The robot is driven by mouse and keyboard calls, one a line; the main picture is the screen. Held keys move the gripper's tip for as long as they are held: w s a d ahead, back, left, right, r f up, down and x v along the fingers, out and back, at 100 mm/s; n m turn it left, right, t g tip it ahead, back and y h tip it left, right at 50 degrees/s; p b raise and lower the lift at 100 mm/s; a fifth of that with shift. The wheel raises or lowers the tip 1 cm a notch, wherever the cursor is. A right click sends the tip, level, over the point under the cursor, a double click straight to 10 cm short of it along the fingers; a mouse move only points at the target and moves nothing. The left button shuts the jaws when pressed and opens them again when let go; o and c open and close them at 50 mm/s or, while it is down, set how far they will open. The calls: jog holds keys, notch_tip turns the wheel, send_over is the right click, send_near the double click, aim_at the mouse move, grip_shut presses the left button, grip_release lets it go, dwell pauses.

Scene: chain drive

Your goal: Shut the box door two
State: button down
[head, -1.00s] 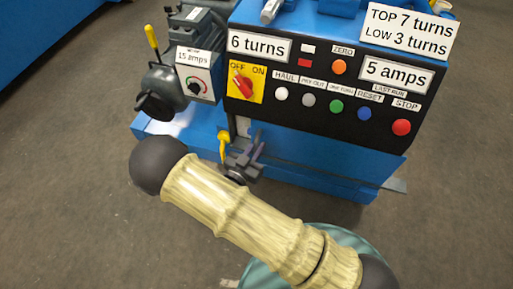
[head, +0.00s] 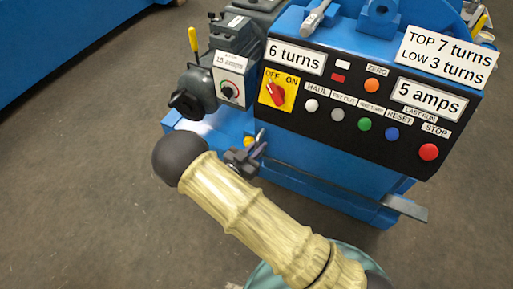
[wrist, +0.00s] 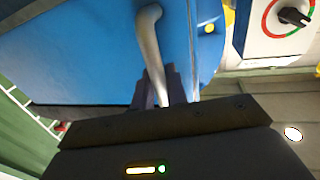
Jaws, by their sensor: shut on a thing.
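My gripper (head: 245,158) is low at the left front of the blue machine, below the switch panel. In the wrist view its dark fingers (wrist: 155,88) are shut on a bent grey metal handle (wrist: 149,35). The handle runs across a blue panel (wrist: 90,55), which may be the box door; no "two" label is readable. In the head view my arm and gripper hide most of that spot, so I cannot tell how far the door stands open.
Above right is the black control panel (head: 345,125) with buttons and a red rotary switch (head: 277,92). A grey dial box (head: 231,78) and a motor with a yellow lever (head: 193,40) stand at left. A grey pedal-like plate (head: 405,207) sticks out at lower right. The floor at left is clear.

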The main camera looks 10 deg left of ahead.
jog(key=shift+a, duration=0.35)
jog(key=c, duration=1.5)
grip_release()
jog(key=shift+d, duration=0.1)
jog(key=shift+s, duration=0.15)
jog(key=p+v, duration=0.3)
jog(key=v, duration=1.4)
jog(key=shift+s+p, duration=0.1)
jog(key=shift+p, duration=0.2)
jog(key=shift+r, duration=0.1)
